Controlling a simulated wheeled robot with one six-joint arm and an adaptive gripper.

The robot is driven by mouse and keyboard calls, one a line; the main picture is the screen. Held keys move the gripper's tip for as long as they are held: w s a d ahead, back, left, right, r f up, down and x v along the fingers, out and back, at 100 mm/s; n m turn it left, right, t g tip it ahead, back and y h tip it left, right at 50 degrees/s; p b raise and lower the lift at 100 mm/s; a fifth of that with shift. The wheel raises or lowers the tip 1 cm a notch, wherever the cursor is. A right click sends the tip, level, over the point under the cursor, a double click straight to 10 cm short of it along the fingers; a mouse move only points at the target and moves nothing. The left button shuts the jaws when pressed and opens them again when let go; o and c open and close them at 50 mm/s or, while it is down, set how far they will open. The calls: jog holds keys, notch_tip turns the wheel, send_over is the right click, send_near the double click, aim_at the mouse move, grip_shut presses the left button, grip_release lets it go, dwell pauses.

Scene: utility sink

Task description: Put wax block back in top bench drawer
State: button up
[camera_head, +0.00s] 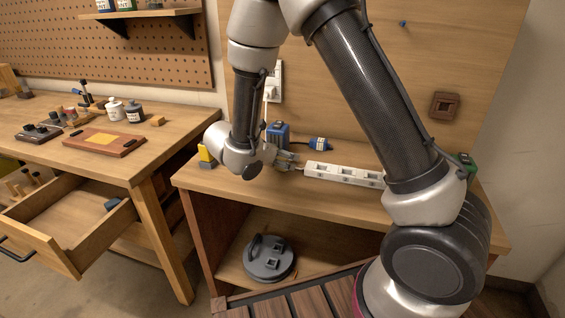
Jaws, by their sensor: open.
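The bench (180,97) stands at the left, with its top drawer (85,245) pulled out. The drawer holds several small wooden-handled pieces at its left and a dark blue-grey item (112,203) at its right. A small tan block (157,120) lies on the bench top near its right edge; it may be the wax block, but I cannot tell for sure. My gripper (288,160) is open over the lower wooden table (330,195), to the right of the bench and apart from the drawer. It is small in view, beside a white power strip (345,174).
A yellow-and-grey item (206,155), a blue box (277,133) and a blue plug-like piece (320,143) are on the table. A dark round device (268,259) sits on its lower shelf. Two jars and a brown tray (104,142) occupy the bench top. Floor shows between bench and table.

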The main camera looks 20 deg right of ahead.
jog(key=c, duration=1.5)
